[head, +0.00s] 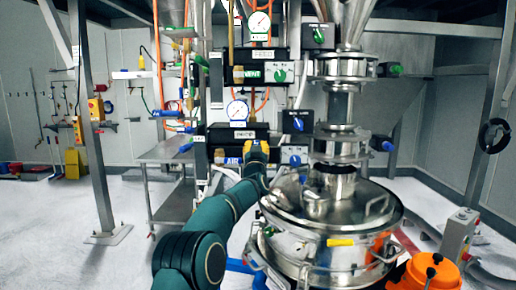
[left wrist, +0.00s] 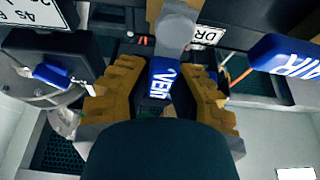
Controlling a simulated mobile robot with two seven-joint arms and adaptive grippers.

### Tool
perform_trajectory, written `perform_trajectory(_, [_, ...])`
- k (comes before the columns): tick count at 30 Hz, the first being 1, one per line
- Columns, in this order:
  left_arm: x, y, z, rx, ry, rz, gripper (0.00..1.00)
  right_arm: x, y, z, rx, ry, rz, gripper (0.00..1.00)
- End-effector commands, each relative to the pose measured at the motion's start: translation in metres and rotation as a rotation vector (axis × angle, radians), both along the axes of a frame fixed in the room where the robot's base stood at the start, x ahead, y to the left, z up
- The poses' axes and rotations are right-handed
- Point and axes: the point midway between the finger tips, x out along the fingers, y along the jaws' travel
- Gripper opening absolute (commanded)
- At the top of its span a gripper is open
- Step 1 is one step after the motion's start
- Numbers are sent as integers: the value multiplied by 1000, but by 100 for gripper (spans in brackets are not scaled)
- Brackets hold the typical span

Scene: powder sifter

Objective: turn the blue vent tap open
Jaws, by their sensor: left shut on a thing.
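The blue vent tap (left wrist: 161,76), with white letters partly cut off, sits between the two yellow ridged fingers of my left gripper (left wrist: 162,82) in the left wrist view. The fingers are shut on it. In the head view my left arm reaches in from below, and my left gripper (head: 257,152) is at the lower panel, left of the steel vessel. The tap is hidden there behind the gripper. My right gripper does not show.
A blue AIR tap (left wrist: 287,62) is close on the right in the left wrist view. Another blue handle (left wrist: 52,75) is on the left.

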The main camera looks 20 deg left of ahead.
Motion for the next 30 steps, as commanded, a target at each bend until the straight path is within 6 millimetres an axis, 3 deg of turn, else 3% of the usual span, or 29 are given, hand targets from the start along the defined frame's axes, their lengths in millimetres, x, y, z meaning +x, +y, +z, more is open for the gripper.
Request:
perform_trajectory(16, [-1,2,3,-26,-13,1,0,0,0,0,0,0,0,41])
perform_trajectory(17, [-1,2,3,-26,-13,1,27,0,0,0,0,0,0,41])
perform_trajectory(19, [-1,2,3,-25,-12,1,51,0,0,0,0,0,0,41])
perform_trajectory(30, [-1,1,1,-25,-8,0,53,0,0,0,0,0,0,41])
